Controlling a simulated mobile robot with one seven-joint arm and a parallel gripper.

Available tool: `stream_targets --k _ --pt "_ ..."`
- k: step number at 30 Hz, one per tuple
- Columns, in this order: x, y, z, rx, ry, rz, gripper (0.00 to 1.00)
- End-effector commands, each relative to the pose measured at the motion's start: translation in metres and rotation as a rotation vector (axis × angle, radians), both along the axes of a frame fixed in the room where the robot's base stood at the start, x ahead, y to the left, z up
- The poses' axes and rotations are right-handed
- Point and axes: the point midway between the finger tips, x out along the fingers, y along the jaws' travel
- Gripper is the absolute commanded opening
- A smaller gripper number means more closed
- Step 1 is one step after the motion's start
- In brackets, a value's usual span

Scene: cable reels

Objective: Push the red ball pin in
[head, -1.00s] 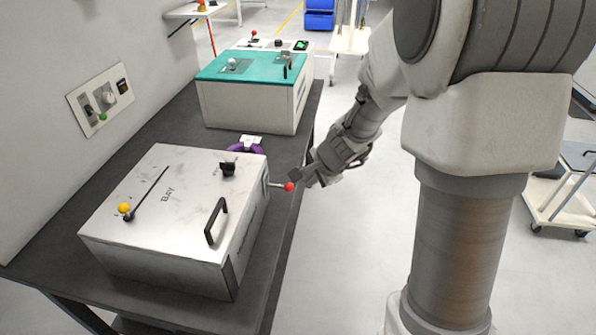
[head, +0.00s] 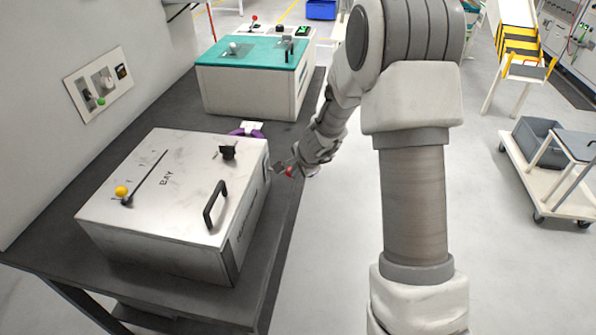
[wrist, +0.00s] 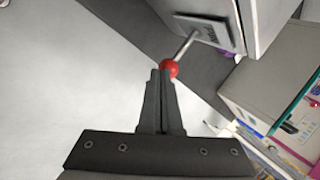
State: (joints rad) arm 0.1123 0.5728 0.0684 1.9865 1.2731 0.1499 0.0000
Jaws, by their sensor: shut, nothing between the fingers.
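The red ball pin (wrist: 169,69) shows in the wrist view as a red ball on a thin metal rod. The rod comes out of a dark plate (wrist: 213,32) on the side of the silver box (head: 170,190). My gripper (wrist: 160,76) is shut and empty, and its fingertips are at the ball, overlapping its lower edge in the picture. I cannot tell for sure whether they touch it. In the head view my gripper (head: 280,168) is at the right side of the box and hides most of the red ball (head: 289,171).
The silver box carries a black handle (head: 215,206), a black knob (head: 227,152) and a yellow ball lever (head: 121,191). A teal-topped box (head: 255,80) stands behind it on the dark table (head: 180,112). A purple ring-shaped thing (head: 243,132) lies between them.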

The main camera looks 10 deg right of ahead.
Motion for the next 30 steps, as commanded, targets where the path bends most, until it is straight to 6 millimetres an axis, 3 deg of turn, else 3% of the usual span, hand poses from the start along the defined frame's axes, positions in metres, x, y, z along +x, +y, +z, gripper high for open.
stream_targets --k 8,16,30 --pt "0.001 0.002 0.000 0.000 0.000 0.001 0.00" --pt "0.013 0.035 0.001 0.000 0.002 0.003 0.00" --pt "0.014 0.036 0.001 0.001 0.001 0.002 0.00"
